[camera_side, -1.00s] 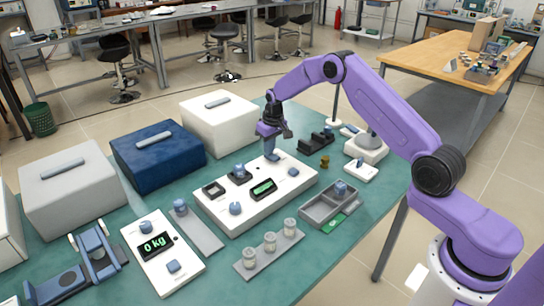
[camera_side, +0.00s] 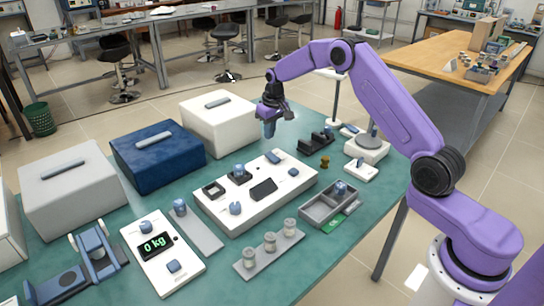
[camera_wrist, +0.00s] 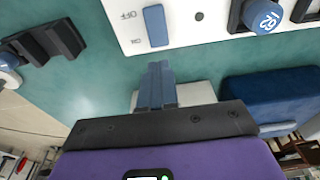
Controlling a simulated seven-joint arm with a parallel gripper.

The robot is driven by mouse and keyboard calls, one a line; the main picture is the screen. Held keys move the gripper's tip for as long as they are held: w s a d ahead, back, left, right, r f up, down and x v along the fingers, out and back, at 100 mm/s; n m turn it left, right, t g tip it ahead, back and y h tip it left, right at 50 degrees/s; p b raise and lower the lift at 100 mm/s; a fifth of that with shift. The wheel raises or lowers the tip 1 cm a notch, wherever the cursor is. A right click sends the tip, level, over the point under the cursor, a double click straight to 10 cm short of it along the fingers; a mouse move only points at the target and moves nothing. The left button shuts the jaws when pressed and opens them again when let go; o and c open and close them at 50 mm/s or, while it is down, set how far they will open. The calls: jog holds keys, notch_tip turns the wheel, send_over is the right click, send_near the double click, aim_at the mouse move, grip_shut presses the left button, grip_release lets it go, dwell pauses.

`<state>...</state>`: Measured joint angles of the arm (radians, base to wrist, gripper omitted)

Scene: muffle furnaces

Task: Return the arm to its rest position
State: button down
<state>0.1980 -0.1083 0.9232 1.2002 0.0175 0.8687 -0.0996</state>
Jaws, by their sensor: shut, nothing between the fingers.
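My gripper (camera_side: 269,131) is raised above the back edge of the white control panel (camera_side: 228,217), in front of the white box-shaped furnace. Its blue fingers (camera_wrist: 157,85) are shut together with nothing between them. It touches nothing that I can see. In the wrist view, the panel's blue rocker switch (camera_wrist: 156,26) lies just beyond the fingertips, beside the printed word OFF. The panel's display (camera_side: 264,189) is dark. A blue knob (camera_wrist: 262,16) marked with numbers shows at the upper right of the wrist view.
White (camera_side: 218,128), blue (camera_side: 158,160) and grey (camera_side: 75,195) furnaces line the table's back. A scale (camera_side: 160,270) reading 0 kg, a jar rack (camera_side: 250,268), a grey tray (camera_side: 318,214) and a black holder (camera_side: 317,142) stand around the panel. The air above is free.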

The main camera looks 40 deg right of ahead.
jog(key=shift+r, duration=0.2)
jog(key=s+a+r+n+g, duration=0.1)
jog(key=s+a+r+n, duration=0.3)
jog(key=s+a, duration=0.6)
jog(key=s+a+r+n, duration=0.2)
jog(key=s+a+r, duration=0.5)
jog(key=s, duration=0.4)
jog(key=s+d+n, duration=0.2)
jog(key=s+n, duration=0.1)
jog(key=s, duration=1.1)
jog(key=s+d+n, duration=0.2)
jog(key=s+n, duration=0.1)
jog(key=s, duration=1)
jog(key=shift+s+d+f+n+g, duration=0.15)
jog(key=shift+s+d+n+g, duration=0.15)
jog(key=shift+s+d, duration=0.05)
